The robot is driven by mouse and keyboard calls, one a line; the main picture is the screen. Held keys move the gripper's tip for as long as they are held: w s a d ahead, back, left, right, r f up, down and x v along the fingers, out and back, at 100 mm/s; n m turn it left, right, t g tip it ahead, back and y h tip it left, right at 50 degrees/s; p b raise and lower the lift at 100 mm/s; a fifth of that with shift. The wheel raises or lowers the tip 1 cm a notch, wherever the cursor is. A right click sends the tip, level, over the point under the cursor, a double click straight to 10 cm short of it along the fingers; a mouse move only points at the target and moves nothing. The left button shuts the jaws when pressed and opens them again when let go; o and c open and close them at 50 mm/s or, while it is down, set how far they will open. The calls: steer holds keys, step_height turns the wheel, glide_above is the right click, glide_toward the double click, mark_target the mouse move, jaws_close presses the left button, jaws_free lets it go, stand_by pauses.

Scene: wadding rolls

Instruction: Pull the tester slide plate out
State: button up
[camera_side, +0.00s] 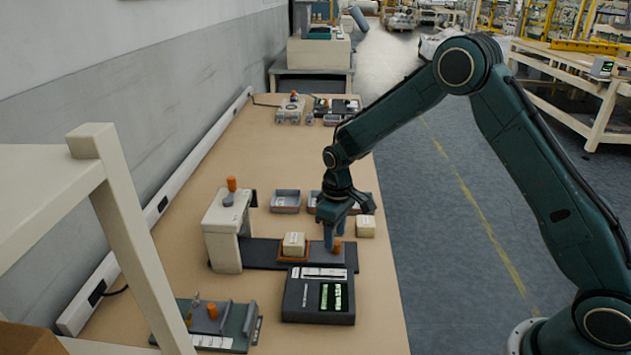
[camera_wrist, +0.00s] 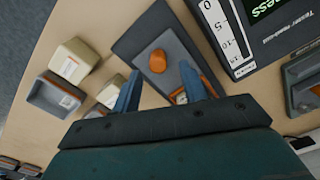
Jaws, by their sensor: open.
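The tester's off-white frame (camera_side: 222,240) stands at the left end of a dark base (camera_side: 262,252). The grey slide plate (camera_side: 318,254) lies along this base, with an orange knob (camera_side: 337,246) near its right end. A cream block (camera_side: 293,243) sits in an orange-edged seat on the slide. My gripper (camera_side: 335,236) points down at the knob, open and empty. In the wrist view, the knob (camera_wrist: 157,61) appears between the two fingertips (camera_wrist: 159,70) on the plate (camera_wrist: 177,57). Contact cannot be told. The seat is mostly hidden behind the fingers there.
A dark display unit (camera_side: 318,296) stands close in front of the slide. A loose cream block (camera_side: 366,226) stands to the right, and grey trays (camera_side: 286,201) lie behind. A fixture (camera_side: 222,322) sits at the front left. The table's right edge is close to the knob.

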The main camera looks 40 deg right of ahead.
step_height(320, 180, up, 11)
steer(key=shift+f, duration=0.15)
stand_by(0.5)
steer(key=s+r+m+t, duration=0.2)
steer(key=s+r+t, duration=0.1)
steer(key=s+r, duration=1.2)
steer(key=s+d+m+t, duration=0.1)
steer(key=s+t, duration=0.1)
steer(key=s, duration=1.4)
steer(key=shift+s+d+m+t, duration=0.15)
steer(key=shift+s+m+t, duration=0.15)
steer(key=shift+s, duration=0.05)
steer(key=shift+o, duration=0.5)
